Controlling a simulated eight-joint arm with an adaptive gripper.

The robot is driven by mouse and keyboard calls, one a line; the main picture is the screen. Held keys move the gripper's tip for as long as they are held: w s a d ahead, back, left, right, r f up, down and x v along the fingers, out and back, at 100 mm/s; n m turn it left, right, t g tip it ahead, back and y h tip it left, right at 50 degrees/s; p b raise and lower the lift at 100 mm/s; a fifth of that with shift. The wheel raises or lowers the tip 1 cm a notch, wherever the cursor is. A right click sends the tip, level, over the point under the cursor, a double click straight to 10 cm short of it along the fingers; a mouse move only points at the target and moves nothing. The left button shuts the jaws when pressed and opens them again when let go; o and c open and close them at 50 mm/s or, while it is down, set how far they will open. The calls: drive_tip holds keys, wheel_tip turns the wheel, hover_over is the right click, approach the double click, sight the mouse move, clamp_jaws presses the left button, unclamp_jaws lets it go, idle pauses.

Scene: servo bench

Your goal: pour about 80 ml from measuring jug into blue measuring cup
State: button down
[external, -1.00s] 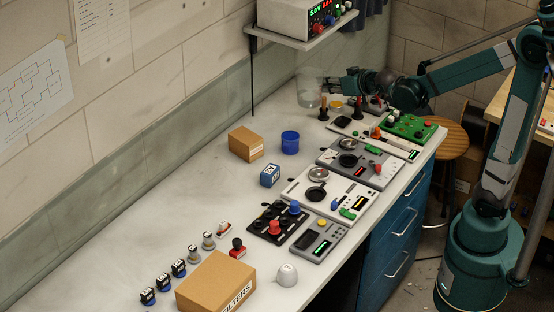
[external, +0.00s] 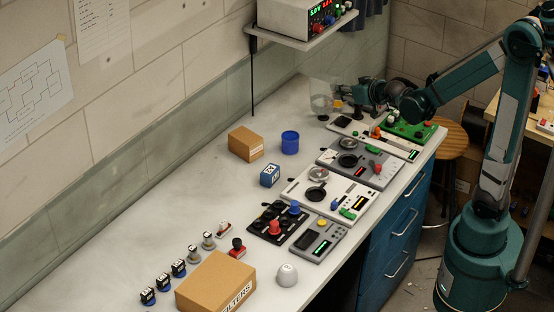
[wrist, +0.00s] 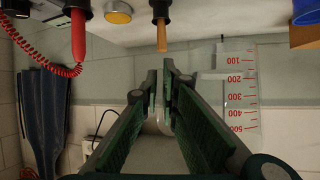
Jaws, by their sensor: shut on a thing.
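The clear measuring jug (external: 319,101) is at the far end of the bench. In the wrist view the jug (wrist: 240,95) shows red marks from 100 to 500 and looks roughly upright; this view is upside down. My gripper (external: 341,93) is beside it on the right, shut on the jug. In the wrist view the gripper (wrist: 163,95) has its jaws close together around a clear part, likely the handle. The blue measuring cup (external: 290,142) stands upright on the bench, nearer the camera and apart from the jug. The liquid level is hard to tell.
A cardboard box (external: 246,144) and a blue block (external: 270,175) stand near the cup. Panels with a green board (external: 408,130) line the right edge. A shelf with a power supply (external: 297,17) hangs above.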

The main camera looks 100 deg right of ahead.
sight(326, 96)
drive_tip(key=shift+f, duration=3.95)
drive_tip(key=shift+w, duration=0.1)
drive_tip(key=shift+w+a+r+n+g+h, duration=0.2)
drive_tip(key=shift+w+r+n+g+h, duration=0.15)
drive_tip(key=shift+n, duration=0.25)
drive_tip(key=shift+w+a+r+n+g+h+p, duration=0.15)
drive_tip(key=shift+w+r+n+g+p, duration=0.1)
drive_tip(key=shift+r+n+p, duration=0.15)
drive_tip(key=shift+w+a+r+n+g+h+p, duration=0.1)
drive_tip(key=shift+w+a+r+n+g+p, duration=0.15)
drive_tip(key=shift+r+p, duration=0.25)
drive_tip(key=shift+w+a+r+n+g+h+p, duration=0.2)
drive_tip(key=shift+w+a+r+n+g+h, duration=0.15)
drive_tip(key=shift+w+r+n, duration=0.3)
drive_tip(key=shift+w+a+r+n+g+h+p, duration=0.2)
drive_tip(key=shift+w+a+r+n+h, duration=0.15)
drive_tip(key=shift+w+r+n, duration=0.2)
drive_tip(key=shift+w+a+r+n+g+h, duration=0.2)
drive_tip(key=shift+w+r+n, duration=0.1)
drive_tip(key=shift+r, duration=0.1)
drive_tip(key=shift+w+a+r+n+g+h, duration=0.1)
drive_tip(key=shift+w+r+n+h, duration=0.05)
drive_tip(key=shift+r+n+h, duration=0.15)
drive_tip(key=shift+w+a+r+n+p, duration=0.1)
drive_tip(key=shift+w+r+n+p, duration=0.2)
drive_tip(key=shift+r, duration=0.25)
drive_tip(key=shift+w+a+r+n+p, duration=0.1)
drive_tip(key=shift+r+n+p, duration=0.05)
drive_tip(key=shift+r+p, duration=0.3)
